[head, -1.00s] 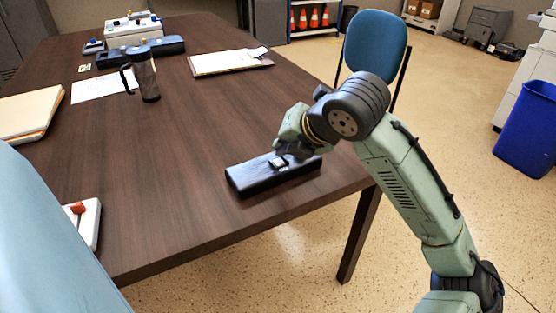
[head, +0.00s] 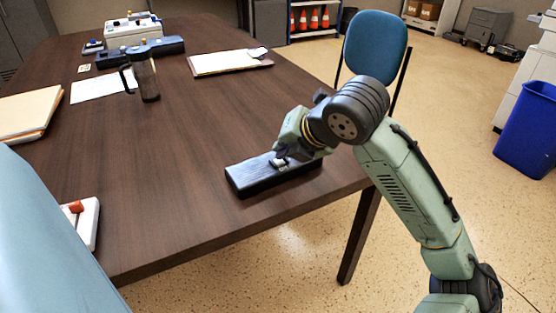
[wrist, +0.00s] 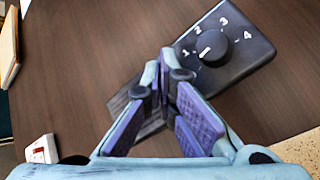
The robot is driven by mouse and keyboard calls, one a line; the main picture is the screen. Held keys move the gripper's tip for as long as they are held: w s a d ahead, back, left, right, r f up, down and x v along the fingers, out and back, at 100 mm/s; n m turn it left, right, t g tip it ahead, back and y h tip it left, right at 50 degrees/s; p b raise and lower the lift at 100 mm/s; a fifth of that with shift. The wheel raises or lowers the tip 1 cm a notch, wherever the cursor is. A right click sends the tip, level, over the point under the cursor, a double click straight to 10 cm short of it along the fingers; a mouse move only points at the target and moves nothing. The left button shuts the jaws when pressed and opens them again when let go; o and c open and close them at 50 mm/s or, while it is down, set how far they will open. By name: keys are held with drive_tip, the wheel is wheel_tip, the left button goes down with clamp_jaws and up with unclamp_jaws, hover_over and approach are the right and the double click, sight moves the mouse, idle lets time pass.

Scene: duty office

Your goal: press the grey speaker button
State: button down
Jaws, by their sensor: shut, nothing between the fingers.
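A black box-shaped unit (head: 247,179) lies near the table's front right corner. In the wrist view it (wrist: 258,58) has a round dial (wrist: 211,47) with numbers 1 to 4 at one end and a ridged strip (wrist: 120,103) at the other. My gripper (head: 282,158) is shut and empty, pointing down over the middle of the unit. In the wrist view my fingers (wrist: 168,75) cover that middle part. A small pale grey patch shows at the fingertips in the head view; I cannot tell button from fingertip there. Contact is unclear, and no button shows in the wrist view.
A mug (head: 146,75), a clipboard (head: 230,62), folders (head: 30,112) and other devices (head: 133,30) stand farther back. The wood around the unit is clear. A blue chair (head: 375,45) stands behind.

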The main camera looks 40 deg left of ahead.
sight(283, 160)
drive_tip(key=shift+f, duration=0.3)
drive_tip(key=shift+r, duration=0.15)
idle(0.4)
drive_tip(key=shift+r+p, duration=0.4)
drive_tip(key=shift+r, duration=0.2)
wheel_tip(283, 160, up, 6)
drive_tip(key=p, duration=0.5)
drive_tip(key=c, duration=2.4)
unclamp_jaws()
